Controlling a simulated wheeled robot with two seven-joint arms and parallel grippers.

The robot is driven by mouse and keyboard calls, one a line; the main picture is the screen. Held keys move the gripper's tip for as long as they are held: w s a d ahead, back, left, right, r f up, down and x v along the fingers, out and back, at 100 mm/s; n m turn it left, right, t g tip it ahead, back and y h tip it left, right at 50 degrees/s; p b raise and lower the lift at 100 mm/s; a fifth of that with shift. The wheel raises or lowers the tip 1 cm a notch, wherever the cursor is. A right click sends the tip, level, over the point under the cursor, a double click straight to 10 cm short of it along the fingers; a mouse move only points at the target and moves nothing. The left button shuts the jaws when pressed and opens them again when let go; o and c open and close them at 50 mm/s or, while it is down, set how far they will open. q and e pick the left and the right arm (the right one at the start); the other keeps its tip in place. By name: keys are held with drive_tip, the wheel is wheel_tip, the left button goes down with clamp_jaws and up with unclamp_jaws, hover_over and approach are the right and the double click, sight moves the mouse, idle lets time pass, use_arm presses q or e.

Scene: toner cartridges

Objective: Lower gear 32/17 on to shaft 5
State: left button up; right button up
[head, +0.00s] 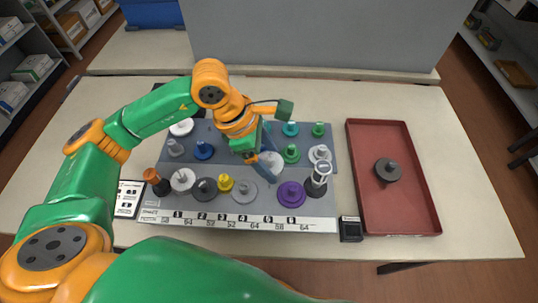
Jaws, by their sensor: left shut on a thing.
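My left gripper (264,160) reaches down over the middle of the grey board and is shut on a pale gear (272,166). Its fingers hide part of this gear, and I cannot read its marking. The gear appears over the board between the two rows; its exact height is unclear. The shaft beneath is hidden. The numbered label strip (240,222) runs along the board's front, with a grey disc (243,193) and a purple gear (291,194) behind it.
The grey board (327,135) also carries green gears (291,153), blue ones (203,150), a yellow one (225,183) and a tall grey-white stack (318,178) close right. A red tray (428,215) holds a dark gear (387,170). A small black device (350,229) stands front right.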

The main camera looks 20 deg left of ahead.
sight(270, 167)
use_arm(q)
wheel_tip(270, 167, down, 4)
drive_tip(key=shift+r+b, duration=0.2)
drive_tip(key=shift+b, duration=0.8)
drive_tip(key=shift+d+r, duration=0.1)
drive_tip(key=shift+r, duration=0.1)
drive_tip(key=shift+b, duration=0.3)
